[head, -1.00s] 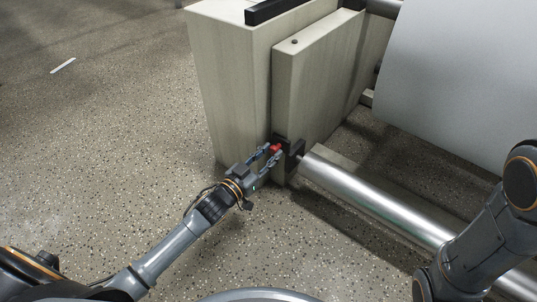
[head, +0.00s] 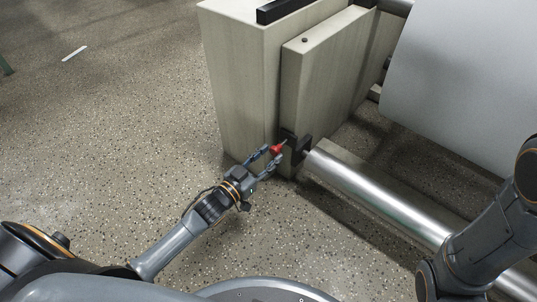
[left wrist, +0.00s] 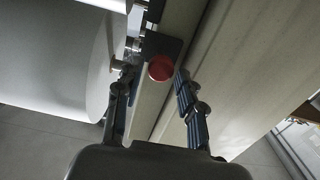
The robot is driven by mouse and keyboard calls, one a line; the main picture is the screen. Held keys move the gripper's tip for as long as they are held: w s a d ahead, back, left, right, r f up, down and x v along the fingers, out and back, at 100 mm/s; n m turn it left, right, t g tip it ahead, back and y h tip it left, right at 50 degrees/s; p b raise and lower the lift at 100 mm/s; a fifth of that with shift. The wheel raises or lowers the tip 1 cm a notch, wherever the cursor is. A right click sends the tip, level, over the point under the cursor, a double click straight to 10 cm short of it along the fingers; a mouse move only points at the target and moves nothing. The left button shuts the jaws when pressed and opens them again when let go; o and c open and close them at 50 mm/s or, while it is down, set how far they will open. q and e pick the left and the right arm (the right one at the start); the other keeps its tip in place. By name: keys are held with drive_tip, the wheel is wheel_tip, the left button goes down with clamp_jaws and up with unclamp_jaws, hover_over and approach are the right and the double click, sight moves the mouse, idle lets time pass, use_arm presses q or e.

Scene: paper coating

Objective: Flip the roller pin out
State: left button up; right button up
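The roller pin (head: 277,149) has a red knob and sits at a black bracket (head: 299,149) on the low front corner of the machine's side panel. My left gripper (head: 269,158) is open, with its fingers on either side of the red knob. In the left wrist view the red knob (left wrist: 161,68) shows round between and beyond the two spread fingers (left wrist: 155,98); it looks apart from both. A shiny metal roller (head: 385,205) ends at the bracket. My right arm shows at the right edge, but its gripper is out of view.
The pale machine frame (head: 240,80) stands just beyond my left gripper. A large white paper roll (head: 460,80) hangs at the upper right, above the metal roller. The speckled floor (head: 120,140) on the left is clear.

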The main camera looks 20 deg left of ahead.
use_arm(q)
drive_tip(key=shift+s, duration=0.1)
drive_tip(key=v, duration=1.2)
